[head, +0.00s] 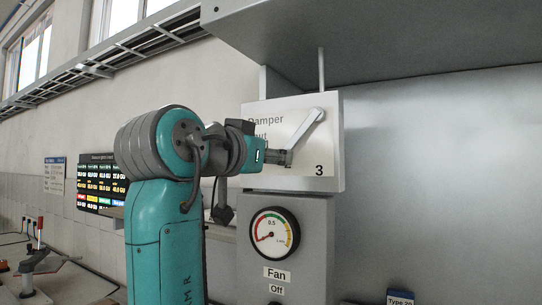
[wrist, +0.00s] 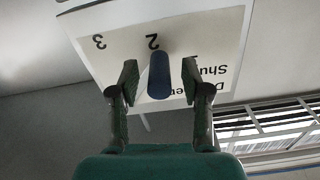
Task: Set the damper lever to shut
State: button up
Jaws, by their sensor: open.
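The damper panel (head: 328,150) is a pale plate on a grey box, with "Damper" and a partly hidden "Shut" at left and a 3 at lower right. A light grey lever arm (head: 306,130) slants across it from upper right down to my gripper (head: 284,158). In the wrist view the panel (wrist: 185,35) appears upside down, with 3, 2 and "Damper Shut". A dark blue handle (wrist: 159,75) stands between the two fingers of my open gripper (wrist: 159,82), its tip near the 2. Gaps show on both sides of the handle. My gripper hides the handle in the head view.
Below the panel is a grey cabinet with a round gauge (head: 274,234) and a "Fan Off" label (head: 276,273). A metal hood (head: 390,35) overhangs above. A bench with a lever-like fitting (head: 35,262) stands at lower left.

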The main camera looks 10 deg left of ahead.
jog(key=shift+w+d, duration=0.1)
jog(key=shift+w, duration=0.15)
grip_shut()
jog(key=shift+w+a+r+m, duration=0.25)
jog(key=shift+a+r+m, duration=0.5)
jog(key=shift+r+m, duration=0.4)
jog(key=shift+w+a+r+m, duration=0.1)
jog(key=shift+a+r+m, duration=0.15)
jog(key=shift+m, duration=0.3)
jog(key=shift+a+r+m, duration=0.1)
jog(key=shift+r+m, duration=0.2)
jog(key=shift+m, duration=0.2)
jog(key=r+m, duration=0.2)
jog(key=m, duration=0.1)
jog(key=shift+w+a+r, duration=0.15)
jog(key=shift+a+r, duration=0.15)
jog(key=shift+a, duration=0.1)
jog(key=shift+r+m, duration=1)
jog(key=shift+m, duration=0.1)
